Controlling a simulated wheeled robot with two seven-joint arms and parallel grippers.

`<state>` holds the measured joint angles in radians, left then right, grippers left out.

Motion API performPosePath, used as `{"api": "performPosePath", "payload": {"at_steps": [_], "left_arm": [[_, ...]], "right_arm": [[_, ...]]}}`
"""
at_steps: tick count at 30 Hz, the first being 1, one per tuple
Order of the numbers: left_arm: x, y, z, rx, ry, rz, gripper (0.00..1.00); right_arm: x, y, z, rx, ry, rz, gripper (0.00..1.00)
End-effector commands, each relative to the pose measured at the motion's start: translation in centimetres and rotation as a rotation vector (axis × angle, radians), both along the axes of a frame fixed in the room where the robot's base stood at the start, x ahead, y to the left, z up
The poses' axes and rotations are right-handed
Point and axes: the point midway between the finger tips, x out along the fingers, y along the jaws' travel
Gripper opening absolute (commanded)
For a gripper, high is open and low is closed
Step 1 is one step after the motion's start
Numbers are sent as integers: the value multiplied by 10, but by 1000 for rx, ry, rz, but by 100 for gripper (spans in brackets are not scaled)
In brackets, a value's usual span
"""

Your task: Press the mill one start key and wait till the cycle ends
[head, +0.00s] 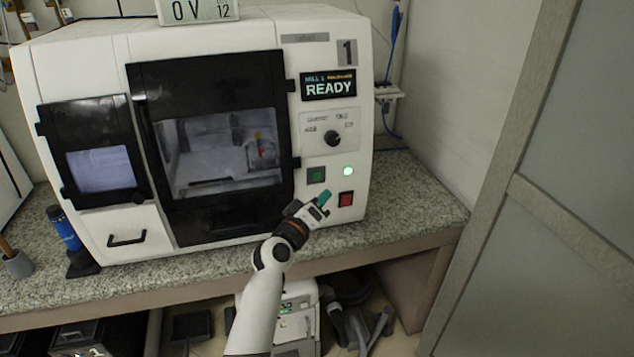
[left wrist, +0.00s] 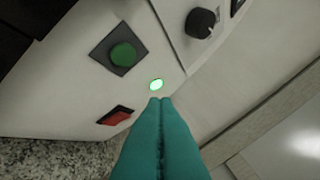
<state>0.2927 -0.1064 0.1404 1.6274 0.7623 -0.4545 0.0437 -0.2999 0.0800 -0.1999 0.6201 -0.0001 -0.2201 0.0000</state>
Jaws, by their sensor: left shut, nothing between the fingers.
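Mill one (head: 210,110), a white machine marked 1, stands on the speckled counter. Its display (head: 328,85) reads READY. The green start key (head: 316,175) is on the right of its front and also shows in the left wrist view (left wrist: 123,54). A lit green lamp (head: 348,171) is to its right, and a red key (head: 346,198) is below the lamp. My left gripper (head: 324,198), with teal fingers, is shut and empty just below the green key, apart from it in the picture. In the left wrist view the fingertips (left wrist: 160,100) appear just below the lit lamp. My right gripper is not in view.
A dark selector knob (head: 332,139) is above the keys. The mill's dark-framed window door (head: 215,145) looks closed. A framed panel (head: 560,180) stands at right.

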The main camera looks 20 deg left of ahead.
Motion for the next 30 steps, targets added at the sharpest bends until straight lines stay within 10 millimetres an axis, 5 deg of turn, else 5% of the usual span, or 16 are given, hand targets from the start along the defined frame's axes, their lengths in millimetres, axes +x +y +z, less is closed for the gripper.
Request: {"api": "performPosePath", "payload": {"at_steps": [12, 30], "left_arm": [[39, 26, -4, 2, -1, -1, 0], [42, 28, -2, 1, -1, -1, 0]], "right_arm": [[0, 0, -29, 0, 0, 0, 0], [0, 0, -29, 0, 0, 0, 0]]}}
